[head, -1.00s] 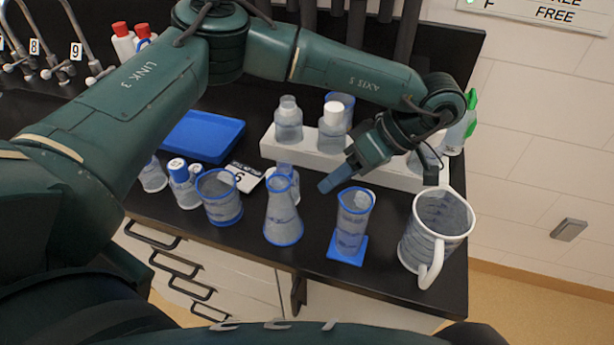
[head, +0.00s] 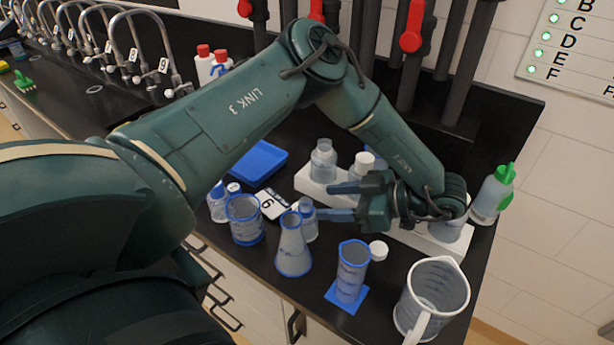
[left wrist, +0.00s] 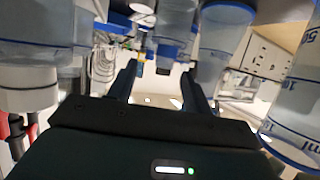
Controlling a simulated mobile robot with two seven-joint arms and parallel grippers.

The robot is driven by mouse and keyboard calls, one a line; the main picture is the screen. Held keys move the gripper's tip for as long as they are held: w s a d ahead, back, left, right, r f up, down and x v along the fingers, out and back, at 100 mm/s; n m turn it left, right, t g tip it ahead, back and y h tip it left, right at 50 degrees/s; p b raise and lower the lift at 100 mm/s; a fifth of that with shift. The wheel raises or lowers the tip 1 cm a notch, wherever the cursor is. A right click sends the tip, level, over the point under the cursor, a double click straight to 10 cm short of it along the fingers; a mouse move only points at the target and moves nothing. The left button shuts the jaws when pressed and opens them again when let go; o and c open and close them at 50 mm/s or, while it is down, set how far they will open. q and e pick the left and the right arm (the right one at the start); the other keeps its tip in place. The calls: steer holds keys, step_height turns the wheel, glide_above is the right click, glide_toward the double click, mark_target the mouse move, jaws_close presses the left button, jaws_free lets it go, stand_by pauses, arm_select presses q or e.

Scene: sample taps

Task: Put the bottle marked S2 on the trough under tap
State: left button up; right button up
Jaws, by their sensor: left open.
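Several bottles show, but I cannot read S2 on any of them. A clear bottle (head: 323,162) and a white-capped bottle (head: 362,164) stand on the white raised shelf (head: 312,187). My left gripper (head: 326,202) is open and empty, pointing left over the bench between the shelf and the front glassware. Its two fingers also show apart in the left wrist view (left wrist: 158,80). Curved taps (head: 142,48) with number tags line the upper left; the trough is not clearly seen. My right gripper is out of view.
A blue beaker (head: 245,220), conical flask (head: 293,250), cylinder (head: 351,275) on a blue pad and white-rimmed jug (head: 435,290) line the front edge. A blue tray (head: 258,163) lies behind. A green-topped bottle (head: 490,195) stands at right. Red-white bottles (head: 205,65) stand near the taps.

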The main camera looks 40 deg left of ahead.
mark_target(297, 211)
arm_select(q)
steer(key=x, duration=0.3)
steer(key=shift+s+f, duration=0.1)
steer(key=shift+s+d+f+p+x, duration=0.15)
steer(key=shift+p+x, duration=0.25)
steer(key=shift+x, duration=0.95)
steer(key=shift+s+d+f+p+x, duration=0.1)
steer(key=shift+p+x, duration=0.3)
steer(key=shift+x, duration=0.95)
steer(key=shift+c, duration=0.3)
jaws_close()
